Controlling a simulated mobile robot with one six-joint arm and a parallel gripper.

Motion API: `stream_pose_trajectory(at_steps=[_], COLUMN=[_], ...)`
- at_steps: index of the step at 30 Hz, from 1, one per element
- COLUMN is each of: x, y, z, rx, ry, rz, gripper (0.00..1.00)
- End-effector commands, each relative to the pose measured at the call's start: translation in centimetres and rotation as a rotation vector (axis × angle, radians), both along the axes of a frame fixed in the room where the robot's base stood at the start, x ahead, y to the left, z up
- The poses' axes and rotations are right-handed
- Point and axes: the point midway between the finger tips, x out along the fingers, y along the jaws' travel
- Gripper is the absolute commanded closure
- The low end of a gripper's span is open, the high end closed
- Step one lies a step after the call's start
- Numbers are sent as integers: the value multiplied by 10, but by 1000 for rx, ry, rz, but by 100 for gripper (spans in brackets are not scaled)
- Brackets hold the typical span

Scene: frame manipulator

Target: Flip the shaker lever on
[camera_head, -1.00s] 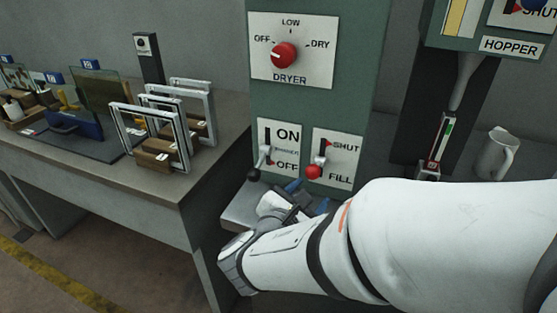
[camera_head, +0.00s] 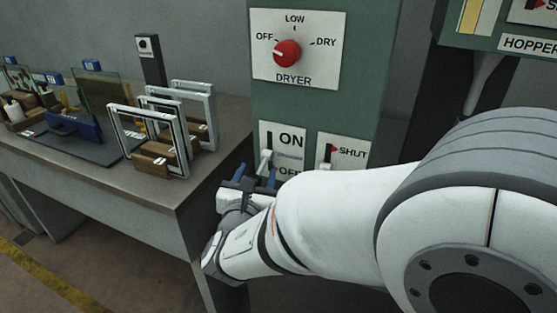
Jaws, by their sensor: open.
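The shaker ON/OFF plate (camera_head: 290,140) is on the green panel, left of the SHUT plate. Its metal lever (camera_head: 265,158) points down toward OFF; its dark knob is hidden behind my gripper. My gripper (camera_head: 256,174) is open, with blue fingertips on either side of the lever's lower end in the picture. I cannot tell whether they touch it or how far in front they are.
The dryer dial (camera_head: 287,53) sits above, its pointer toward OFF. The SHUT plate (camera_head: 345,152) is close on the right, its lower part hidden by my arm. A workbench (camera_head: 190,185) with metal frames (camera_head: 150,140) stands left. The hopper (camera_head: 485,75) is at upper right.

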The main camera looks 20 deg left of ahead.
Motion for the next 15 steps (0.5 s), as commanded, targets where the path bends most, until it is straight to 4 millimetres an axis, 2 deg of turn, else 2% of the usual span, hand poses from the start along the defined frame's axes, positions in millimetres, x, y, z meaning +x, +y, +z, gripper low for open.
stream_pose_trajectory(at_steps=[8, 15], x=[2, 2], y=[0, -1], z=[0, 0], rx=[0, 1], ry=[1, 0], rz=[-1, -2], gripper=[51, 71])
